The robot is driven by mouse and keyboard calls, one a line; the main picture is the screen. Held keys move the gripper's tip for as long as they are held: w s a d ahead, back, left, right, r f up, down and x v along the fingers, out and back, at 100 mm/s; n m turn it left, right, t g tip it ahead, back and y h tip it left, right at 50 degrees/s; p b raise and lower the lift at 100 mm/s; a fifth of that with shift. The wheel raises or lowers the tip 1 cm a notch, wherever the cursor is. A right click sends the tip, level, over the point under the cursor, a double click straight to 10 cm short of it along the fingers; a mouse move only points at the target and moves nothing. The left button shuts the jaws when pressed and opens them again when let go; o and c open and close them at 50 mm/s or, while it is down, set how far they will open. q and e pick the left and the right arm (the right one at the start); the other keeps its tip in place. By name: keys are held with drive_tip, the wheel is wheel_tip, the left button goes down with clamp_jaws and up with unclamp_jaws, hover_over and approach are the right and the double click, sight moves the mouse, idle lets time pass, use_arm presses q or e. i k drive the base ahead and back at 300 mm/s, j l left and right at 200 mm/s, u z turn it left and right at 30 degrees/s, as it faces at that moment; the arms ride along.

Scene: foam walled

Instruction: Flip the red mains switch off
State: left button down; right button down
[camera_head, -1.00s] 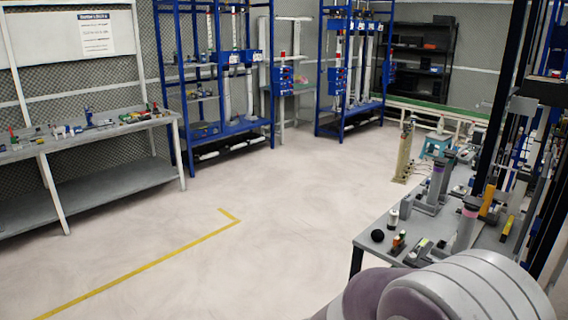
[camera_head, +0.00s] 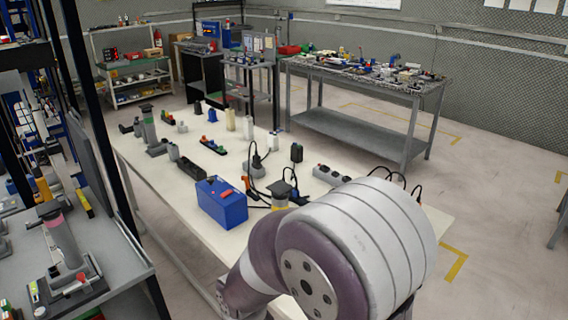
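A blue box (camera_head: 222,203) stands on the white table (camera_head: 150,168), left of my arm. A small red part (camera_head: 227,190) shows on its top; I cannot tell whether this is the red mains switch or which way it is set. Several dark cables run on the table to the right of the box. A grey power strip (camera_head: 331,175) lies further right, partly behind my arm. A large rounded link of my arm covers the near right part of the table. Neither gripper is in view.
A grey bench with a grey post device (camera_head: 63,238) is at the left. Small devices, including a black block (camera_head: 191,168), stand across the white table. A grey workbench (camera_head: 350,126) full of parts is behind. Floor (camera_head: 510,200) at the right is clear.

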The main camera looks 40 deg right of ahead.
sight(224, 194)
drive_tip(key=i+z, duration=0.25)
drive_tip(key=z, duration=0.2)
drive_tip(key=i+j+z, duration=0.1)
drive_tip(key=i+z, duration=0.15)
drive_tip(key=z, duration=0.2)
drive_tip(key=i+j+z, duration=0.2)
drive_tip(key=z, duration=0.2)
drive_tip(key=i+j+z, duration=0.2)
drive_tip(key=z, duration=0.25)
drive_tip(key=i+j+z, duration=0.15)
drive_tip(key=j+z, duration=0.3)
drive_tip(key=i+j+z, duration=0.1)
drive_tip(key=j+z, duration=0.15)
drive_tip(key=z, duration=0.2)
